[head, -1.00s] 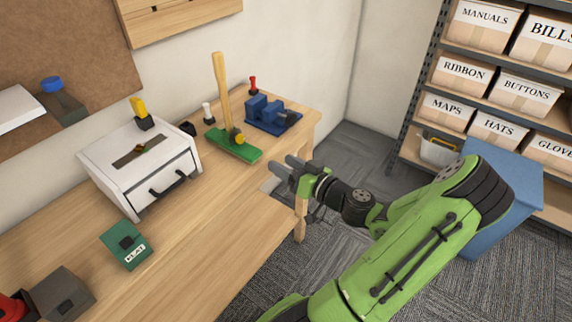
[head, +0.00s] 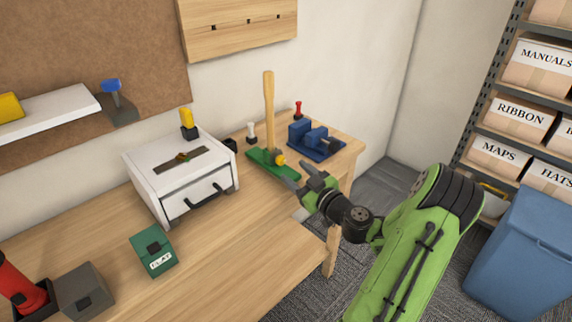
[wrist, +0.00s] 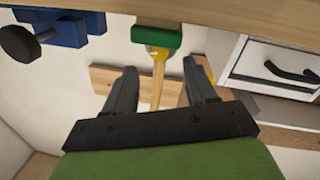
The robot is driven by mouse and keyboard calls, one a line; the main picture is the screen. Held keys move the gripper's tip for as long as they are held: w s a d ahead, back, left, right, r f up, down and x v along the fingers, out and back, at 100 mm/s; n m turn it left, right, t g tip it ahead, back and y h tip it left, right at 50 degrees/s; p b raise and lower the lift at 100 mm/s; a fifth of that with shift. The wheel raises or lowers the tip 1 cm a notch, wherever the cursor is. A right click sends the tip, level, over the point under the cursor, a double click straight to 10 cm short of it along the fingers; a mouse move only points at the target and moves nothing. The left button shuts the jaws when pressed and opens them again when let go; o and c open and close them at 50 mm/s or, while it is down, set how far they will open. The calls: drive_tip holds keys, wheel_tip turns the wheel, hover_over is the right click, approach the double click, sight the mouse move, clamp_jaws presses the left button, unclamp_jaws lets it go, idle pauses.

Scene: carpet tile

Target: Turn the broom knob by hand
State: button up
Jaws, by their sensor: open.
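The broom stands on the workbench near its far right end, with an upright wooden handle (head: 268,110) and a green head (head: 266,165). Its yellow knob (head: 280,160) is low on the side facing my arm. My gripper (head: 297,178) is open at the bench's front edge, close to the knob. In the wrist view the fingers (wrist: 160,66) are spread, and the green head (wrist: 157,38), yellow knob (wrist: 159,53) and handle (wrist: 157,88) appear between and beyond them. I see no contact with the knob.
A blue vise (head: 315,140) sits right of the broom. A white drawer box (head: 180,175) stands to the left, with a green box (head: 153,254) in front. A white-handled item (head: 251,131) and a red-handled item (head: 298,109) stand behind. The front bench surface is mostly clear.

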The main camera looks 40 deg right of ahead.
sight(283, 161)
drive_tip(key=w, duration=0.5)
drive_tip(key=shift+w+d, duration=0.25)
drive_tip(key=shift+d, duration=0.05)
drive_tip(key=shift+c, duration=0.2)
drive_tip(key=c, duration=1)
drive_tip(key=m+p, duration=0.1)
drive_tip(key=m, duration=0.3)
drive_tip(key=shift+r+m+g, duration=0.15)
drive_tip(key=shift+m+g, duration=0.15)
drive_tip(key=shift+d+m+y+p, duration=0.1)
drive_tip(key=shift+m+y+p, duration=0.35)
drive_tip(key=shift+m, duration=1.65)
